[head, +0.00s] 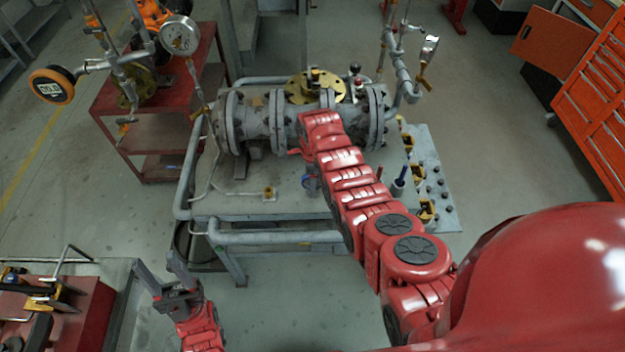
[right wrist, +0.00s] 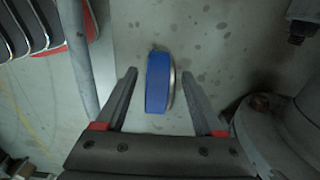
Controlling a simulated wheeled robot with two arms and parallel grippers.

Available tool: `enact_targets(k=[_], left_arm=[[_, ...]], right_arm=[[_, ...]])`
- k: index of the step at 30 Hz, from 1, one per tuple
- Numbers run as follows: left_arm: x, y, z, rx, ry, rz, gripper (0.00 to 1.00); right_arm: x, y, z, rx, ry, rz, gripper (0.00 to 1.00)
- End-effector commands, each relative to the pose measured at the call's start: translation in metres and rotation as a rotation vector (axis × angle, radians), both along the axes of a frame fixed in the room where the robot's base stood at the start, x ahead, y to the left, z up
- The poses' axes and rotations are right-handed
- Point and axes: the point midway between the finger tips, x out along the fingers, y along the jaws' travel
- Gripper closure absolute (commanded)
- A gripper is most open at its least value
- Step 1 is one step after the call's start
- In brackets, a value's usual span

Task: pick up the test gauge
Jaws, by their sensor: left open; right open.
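In the right wrist view a round blue-rimmed thing (right wrist: 158,83), which looks like the test gauge seen edge-on, is over the grey surface. My right gripper (right wrist: 159,74) is open, with one finger on each side of it and gaps showing on both sides. Whether the fingertips reach its depth I cannot tell. My left gripper (head: 160,265) is open and empty at the lower left, clear of the bench.
The gate valve (head: 250,120) and its pipes lie across the grey bench (head: 270,238). A white dial gauge (head: 180,36) and an orange-rimmed gauge (head: 52,86) are mounted on pipework at upper left. A red tool cabinet (head: 595,110) stands at right.

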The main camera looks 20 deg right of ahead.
Motion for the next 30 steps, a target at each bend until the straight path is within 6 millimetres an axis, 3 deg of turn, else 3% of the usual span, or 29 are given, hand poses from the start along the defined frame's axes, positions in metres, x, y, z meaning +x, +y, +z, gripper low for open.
enact_targets(k=[9,21,30], left_arm=[[0.0000,0.0000,0.0006,0.000,0.000,0.000,0.50],[0.0001,0.0000,0.0006,0.000,0.000,0.000,0.50],[0.0000,0.0000,0.0007,0.000,0.000,0.000,0.50]], right_arm=[[-0.0002,0.0002,-0.0026,0.000,0.000,0.000,0.30],[0.0001,0.0002,-0.0022,0.000,-0.001,0.000,1.00],[0.0002,0.0003,-0.0019,0.000,-0.001,0.000,1.00]])
